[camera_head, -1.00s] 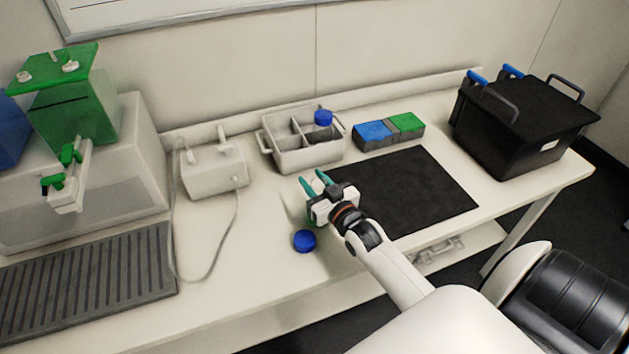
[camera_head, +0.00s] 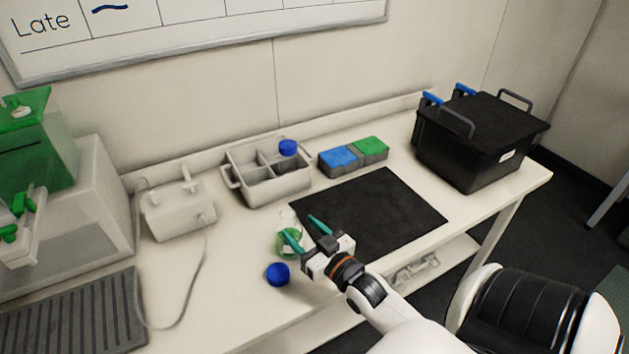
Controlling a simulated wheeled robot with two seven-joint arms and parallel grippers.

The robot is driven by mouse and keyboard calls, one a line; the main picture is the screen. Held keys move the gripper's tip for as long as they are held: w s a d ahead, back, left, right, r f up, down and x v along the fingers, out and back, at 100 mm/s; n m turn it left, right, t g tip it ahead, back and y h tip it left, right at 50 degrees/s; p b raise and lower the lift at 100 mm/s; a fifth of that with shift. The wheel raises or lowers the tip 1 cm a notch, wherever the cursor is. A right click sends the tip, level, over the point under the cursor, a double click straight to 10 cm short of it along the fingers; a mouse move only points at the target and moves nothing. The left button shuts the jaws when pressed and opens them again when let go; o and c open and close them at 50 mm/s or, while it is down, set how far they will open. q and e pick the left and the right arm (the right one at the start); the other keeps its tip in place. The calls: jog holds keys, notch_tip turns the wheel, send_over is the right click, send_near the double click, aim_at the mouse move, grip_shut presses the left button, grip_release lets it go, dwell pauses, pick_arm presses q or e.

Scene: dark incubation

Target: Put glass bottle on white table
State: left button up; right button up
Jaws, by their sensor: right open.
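A clear glass bottle (camera_head: 286,236) with a greenish tint low down stands on the white table (camera_head: 226,290), left of the black mat. Its outline is faint against the table. My right gripper (camera_head: 305,231) has two teal fingers spread apart, with nothing visible between them. Its left finger overlaps the bottle in the picture; whether they touch I cannot tell. A round blue cap (camera_head: 278,273) lies on the table just in front of the bottle. My left gripper is out of view.
A grey caddy (camera_head: 262,190) holds a blue-capped item (camera_head: 288,147). Blue and green boxes (camera_head: 353,157) stand behind the black mat (camera_head: 395,212). A black lidded crate (camera_head: 480,140) is at the right, a white device (camera_head: 178,212) with a cable at the left. The mat is clear.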

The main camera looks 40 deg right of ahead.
jog(key=shift+s+a, duration=0.1)
jog(key=shift+s, duration=2)
